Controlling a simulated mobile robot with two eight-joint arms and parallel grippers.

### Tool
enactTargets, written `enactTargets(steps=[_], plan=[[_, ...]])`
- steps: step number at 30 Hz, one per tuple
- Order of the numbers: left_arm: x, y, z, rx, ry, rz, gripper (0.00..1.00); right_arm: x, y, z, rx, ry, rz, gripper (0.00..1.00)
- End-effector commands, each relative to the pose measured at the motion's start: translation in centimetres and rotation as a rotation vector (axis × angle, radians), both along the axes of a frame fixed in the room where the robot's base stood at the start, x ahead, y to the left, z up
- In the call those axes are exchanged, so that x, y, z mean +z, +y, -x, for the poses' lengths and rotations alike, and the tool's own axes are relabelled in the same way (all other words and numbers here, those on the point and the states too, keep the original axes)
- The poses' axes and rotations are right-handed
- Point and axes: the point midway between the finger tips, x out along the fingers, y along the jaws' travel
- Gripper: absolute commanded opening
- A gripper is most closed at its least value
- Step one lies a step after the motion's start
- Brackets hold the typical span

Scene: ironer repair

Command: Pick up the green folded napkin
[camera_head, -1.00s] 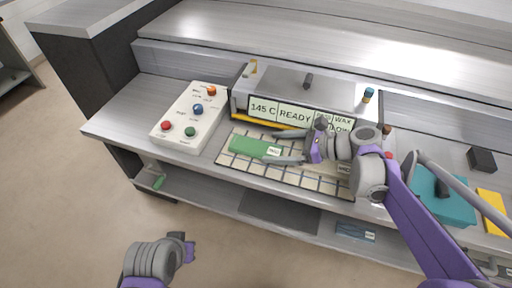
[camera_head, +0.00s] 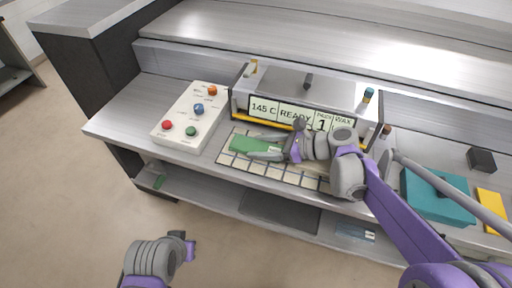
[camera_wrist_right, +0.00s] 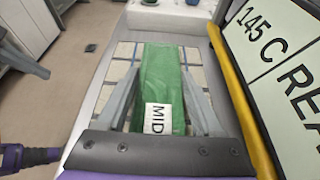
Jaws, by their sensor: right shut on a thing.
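The green folded napkin (camera_head: 250,144) lies on the gridded mat (camera_head: 300,178) in front of the display panel. In the right wrist view the napkin (camera_wrist_right: 162,85) runs lengthwise between the fingers and bears a white label reading "MID". My right gripper (camera_head: 262,151) is shut on the napkin, with a finger along each side of it. The gripper also fills the lower part of the right wrist view (camera_wrist_right: 163,95). My left gripper (camera_head: 188,246) is over the floor at the lower left, away from the bench; its jaws are too small to judge.
A white control box (camera_head: 190,117) with coloured buttons stands left of the mat. The display panel (camera_head: 290,112) with a yellow strip stands close behind. A teal box (camera_head: 437,197) and a yellow item (camera_head: 492,211) lie to the right. A shelf (camera_head: 225,200) runs below the bench.

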Motion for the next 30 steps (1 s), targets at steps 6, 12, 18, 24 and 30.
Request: enactTargets(steps=[6, 12, 18, 24, 30], plan=[[0.0, 0.0, 0.0, 0.000, 0.000, 0.000, 0.00, 0.0, 0.0, 0.0, 0.000, 0.000, 0.000, 0.14], [0.1, 0.0, 0.0, 0.000, 0.000, 0.000, 0.00, 0.7, 0.0, 0.0, 0.000, 0.000, 0.000, 0.14], [0.5, 0.0, -0.1, 0.000, -0.002, 0.000, 0.00, 4.3, 0.0, 0.0, 0.000, 0.000, 0.000, 0.14], [0.9, 0.0, -0.2, 0.000, -0.003, 0.000, 0.00, 8.1, 0.0, 0.0, 0.000, 0.000, 0.000, 0.14], [1.0, 0.0, -0.2, 0.000, -0.004, 0.000, 0.00, 9.9, 0.0, 0.0, 0.000, 0.000, 0.000, 0.14]])
